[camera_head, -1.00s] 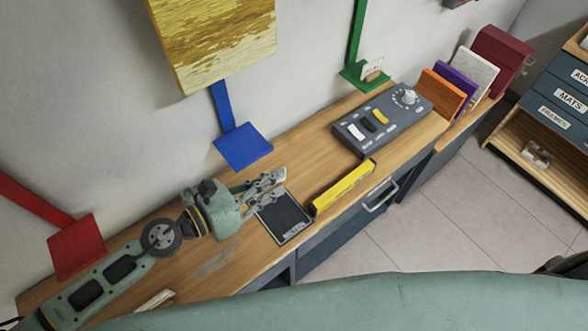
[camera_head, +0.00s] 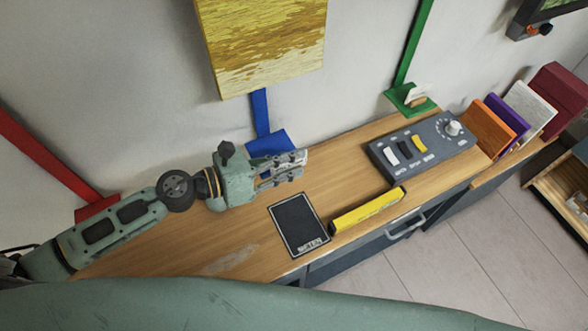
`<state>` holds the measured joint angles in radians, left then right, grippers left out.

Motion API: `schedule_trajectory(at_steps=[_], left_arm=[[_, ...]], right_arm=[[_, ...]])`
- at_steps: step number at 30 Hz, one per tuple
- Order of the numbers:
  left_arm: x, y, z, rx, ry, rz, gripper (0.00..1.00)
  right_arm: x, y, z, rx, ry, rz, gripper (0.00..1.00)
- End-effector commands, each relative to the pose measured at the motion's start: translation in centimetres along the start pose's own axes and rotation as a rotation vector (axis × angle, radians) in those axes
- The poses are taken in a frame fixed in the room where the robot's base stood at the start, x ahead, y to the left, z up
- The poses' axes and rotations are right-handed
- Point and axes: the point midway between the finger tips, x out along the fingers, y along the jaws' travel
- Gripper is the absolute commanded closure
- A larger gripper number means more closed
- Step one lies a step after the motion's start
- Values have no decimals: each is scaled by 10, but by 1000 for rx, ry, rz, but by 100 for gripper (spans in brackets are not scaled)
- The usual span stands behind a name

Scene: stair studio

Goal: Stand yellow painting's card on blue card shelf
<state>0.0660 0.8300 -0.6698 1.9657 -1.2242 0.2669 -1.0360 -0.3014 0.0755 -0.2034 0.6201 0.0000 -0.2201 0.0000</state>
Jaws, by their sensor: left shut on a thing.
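The yellow painting (camera_head: 262,45) hangs on the wall at the top. Below it a blue strip runs down to the blue card shelf (camera_head: 266,137), a small flat ledge just above the desk's back edge. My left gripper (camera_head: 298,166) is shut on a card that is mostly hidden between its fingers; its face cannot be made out. The gripper is in front of the blue shelf and overlaps its lower edge in the picture. Whether they touch cannot be told. My right gripper is not in view.
The wooden desk (camera_head: 345,160) holds a black pad (camera_head: 295,220), a yellow bar (camera_head: 368,210) and a grey switch panel (camera_head: 420,145). A green shelf (camera_head: 410,97) bears a small white card (camera_head: 421,92). A red shelf (camera_head: 97,207) is behind my left arm. Coloured upright folders (camera_head: 490,125) stand right.

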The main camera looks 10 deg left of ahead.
Motion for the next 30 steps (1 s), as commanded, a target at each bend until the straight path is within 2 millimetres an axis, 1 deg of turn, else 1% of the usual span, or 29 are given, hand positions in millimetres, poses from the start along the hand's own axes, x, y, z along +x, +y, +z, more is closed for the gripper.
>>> schedule_trajectory(at_steps=[1, 7, 28, 30], left_arm=[[0, 6, -1, 2, -1, 2, 100], [1, 21, 1, 2, -1, 1, 100], [0, 77, 8, 1, -1, 2, 100], [2, 77, 0, -1, 0, 0, 100]], right_arm=[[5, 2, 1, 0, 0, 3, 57], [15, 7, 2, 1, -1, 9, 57], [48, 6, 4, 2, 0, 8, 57], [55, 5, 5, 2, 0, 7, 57]])
